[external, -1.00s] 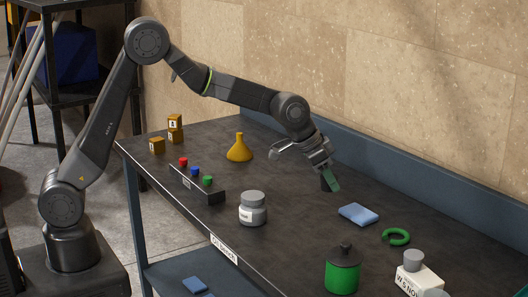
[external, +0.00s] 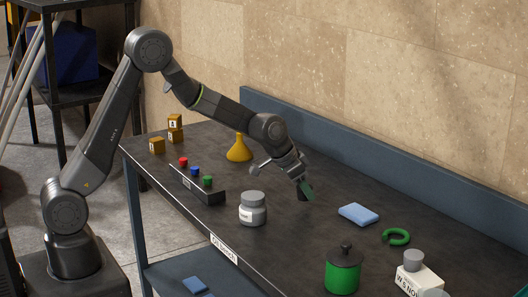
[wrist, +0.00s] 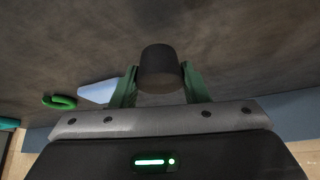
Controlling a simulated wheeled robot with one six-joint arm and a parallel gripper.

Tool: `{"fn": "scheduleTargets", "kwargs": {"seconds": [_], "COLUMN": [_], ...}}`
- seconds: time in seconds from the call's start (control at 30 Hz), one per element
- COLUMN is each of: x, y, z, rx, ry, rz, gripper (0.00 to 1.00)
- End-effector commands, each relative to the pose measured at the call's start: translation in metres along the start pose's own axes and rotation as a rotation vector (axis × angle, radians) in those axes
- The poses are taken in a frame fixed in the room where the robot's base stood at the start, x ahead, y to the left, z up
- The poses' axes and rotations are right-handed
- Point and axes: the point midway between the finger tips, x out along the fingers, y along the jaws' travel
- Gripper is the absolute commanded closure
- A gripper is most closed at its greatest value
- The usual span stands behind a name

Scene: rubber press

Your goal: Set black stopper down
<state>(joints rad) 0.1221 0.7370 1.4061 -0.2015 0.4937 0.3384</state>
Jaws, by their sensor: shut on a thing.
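The black stopper (wrist: 160,68) is a dark, short cylinder between the green fingers of my gripper (wrist: 158,88) in the wrist view. In the external view my gripper (external: 304,191) is low over the middle of the dark table, shut on the stopper (external: 302,195), which is partly hidden by a finger. I cannot tell whether the stopper's lower end touches the table.
A grey-lidded jar (external: 253,210) stands to the left of my gripper. A blue cloth (external: 358,214) and green ring (external: 396,237) lie to the right. A yellow funnel (external: 239,150) and a rack of coloured stoppers (external: 198,186) are farther left. The table around my gripper is clear.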

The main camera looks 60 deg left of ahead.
Motion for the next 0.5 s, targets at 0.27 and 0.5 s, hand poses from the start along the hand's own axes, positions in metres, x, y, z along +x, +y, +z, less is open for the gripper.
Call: {"fn": "scheduleTargets", "kwargs": {"seconds": [0.27, 0.5], "x": [0.018, 0.022], "y": [0.000, 0.000], "z": [0.010, 0.012], "rx": [0.000, 0.000], "ry": [0.001, 0.000], "rz": [0.000, 0.000], "gripper": [0.81, 0.81]}}
